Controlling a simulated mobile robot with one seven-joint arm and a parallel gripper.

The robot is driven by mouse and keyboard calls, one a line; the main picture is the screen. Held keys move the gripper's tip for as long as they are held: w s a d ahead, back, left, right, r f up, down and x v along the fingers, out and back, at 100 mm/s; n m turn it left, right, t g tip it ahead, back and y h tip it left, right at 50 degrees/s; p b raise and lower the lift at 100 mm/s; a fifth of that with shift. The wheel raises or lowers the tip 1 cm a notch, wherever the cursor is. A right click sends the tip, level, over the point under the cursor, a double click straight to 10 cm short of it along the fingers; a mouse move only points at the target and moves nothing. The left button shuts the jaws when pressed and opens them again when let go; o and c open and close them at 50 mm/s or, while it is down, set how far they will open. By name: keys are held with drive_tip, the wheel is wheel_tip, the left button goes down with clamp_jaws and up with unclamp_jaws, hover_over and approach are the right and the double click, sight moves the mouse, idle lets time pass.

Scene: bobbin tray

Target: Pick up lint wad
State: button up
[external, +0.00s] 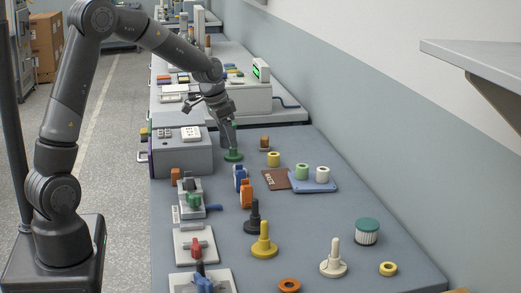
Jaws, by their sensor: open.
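I cannot make out a lint wad in the external view; it may be hidden or too small to tell. My gripper (229,139) is open and points down at the back of the grey table, beside or just in front of a green peg stand (233,156). The small gap between the fingers is hard to see, and I cannot tell whether they touch the stand. A brown mat marked WASTE (273,184) lies to the right and nearer the camera. It is next to a blue tray (314,188) holding a green bobbin (302,172) and a white bobbin (322,174).
A yellow bobbin (273,159) and a brown spool (264,142) stand right of my gripper. A grey box (180,158) is to its left. Black, yellow (263,243) and white (334,262) peg stands are nearer the camera. The table's right middle is mostly clear.

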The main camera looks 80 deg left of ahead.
drive_tip(key=x, duration=0.3)
drive_tip(key=a+x, duration=0.1)
drive_tip(key=x, duration=0.1)
drive_tip(key=shift+f, duration=0.3)
drive_tip(key=shift+w+d+x, duration=0.1)
drive_tip(key=shift+w+x, duration=0.05)
drive_tip(key=shift+x, duration=1.35)
drive_tip(key=shift+w+d+x, duration=0.15)
drive_tip(key=shift+x, duration=1.35)
drive_tip(key=shift+r, duration=0.15)
drive_tip(key=shift+c, duration=0.3)
drive_tip(key=c, duration=1)
